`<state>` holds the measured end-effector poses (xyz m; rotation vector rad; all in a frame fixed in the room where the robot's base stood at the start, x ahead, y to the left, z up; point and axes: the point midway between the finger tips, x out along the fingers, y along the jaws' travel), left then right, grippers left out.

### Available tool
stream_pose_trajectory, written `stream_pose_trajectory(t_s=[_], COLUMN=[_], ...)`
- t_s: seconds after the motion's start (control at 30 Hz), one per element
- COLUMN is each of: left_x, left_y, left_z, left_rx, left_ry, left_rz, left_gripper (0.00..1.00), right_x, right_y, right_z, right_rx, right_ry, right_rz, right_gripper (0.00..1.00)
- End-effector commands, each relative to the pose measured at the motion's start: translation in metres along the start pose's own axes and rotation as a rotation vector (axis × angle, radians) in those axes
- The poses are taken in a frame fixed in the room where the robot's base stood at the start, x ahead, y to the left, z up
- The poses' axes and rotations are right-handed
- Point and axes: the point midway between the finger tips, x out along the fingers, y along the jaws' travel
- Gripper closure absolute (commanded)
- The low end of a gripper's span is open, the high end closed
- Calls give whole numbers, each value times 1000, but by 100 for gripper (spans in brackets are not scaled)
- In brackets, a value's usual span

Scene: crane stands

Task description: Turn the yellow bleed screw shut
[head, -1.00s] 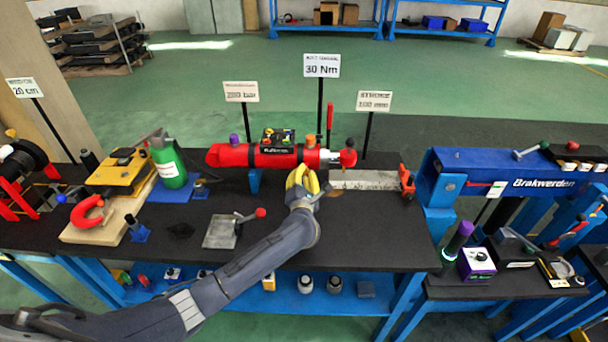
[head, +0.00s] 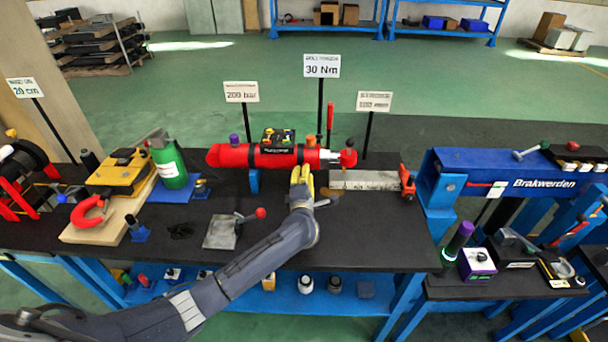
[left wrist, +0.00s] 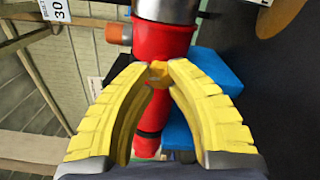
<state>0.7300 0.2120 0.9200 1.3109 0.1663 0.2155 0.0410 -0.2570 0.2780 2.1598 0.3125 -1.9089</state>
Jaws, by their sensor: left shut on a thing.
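The red hydraulic cylinder (head: 228,156) lies across the back of the bench, and its red body (left wrist: 160,45) also fills the middle of the left wrist view. The yellow bleed screw (left wrist: 158,72) sits on it, a small yellow-orange piece mostly hidden between the fingertips. My left gripper (head: 301,172) reaches up to the cylinder's near side, towards its rod end. In the left wrist view its yellow ridged fingers (left wrist: 158,66) curve together and are shut on the screw. The screw is hidden behind the fingers in the head view. My right gripper is not in view.
A grey block (head: 365,180) with a red clamp (head: 407,182) lies right of my gripper. A metal plate with a red-knobbed lever (head: 222,232) is in front. A green bottle (head: 170,165) stands left. The bench's front right is clear.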

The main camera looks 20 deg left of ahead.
Motion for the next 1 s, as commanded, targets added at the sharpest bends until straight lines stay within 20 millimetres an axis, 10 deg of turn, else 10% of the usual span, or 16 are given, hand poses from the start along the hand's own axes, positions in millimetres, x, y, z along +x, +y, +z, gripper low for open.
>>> stream_pose_trajectory(t_s=[0.43, 0.47, 0.7, 1.0], left_x=[0, 0, 0, -1], left_y=[-3, -3, -1, 0], left_z=[-4, -4, -2, -1], left_rx=[8, 8, 7, 6], left_ry=[8, 8, 4, 2], left_rz=[-5, -5, -2, -1], left_gripper=[100, 79, 52, 50], right_x=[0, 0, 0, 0], right_y=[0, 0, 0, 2], right_z=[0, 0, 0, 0], right_rx=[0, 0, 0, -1], right_ry=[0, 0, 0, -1], right_rz=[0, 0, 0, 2], right_gripper=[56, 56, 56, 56])
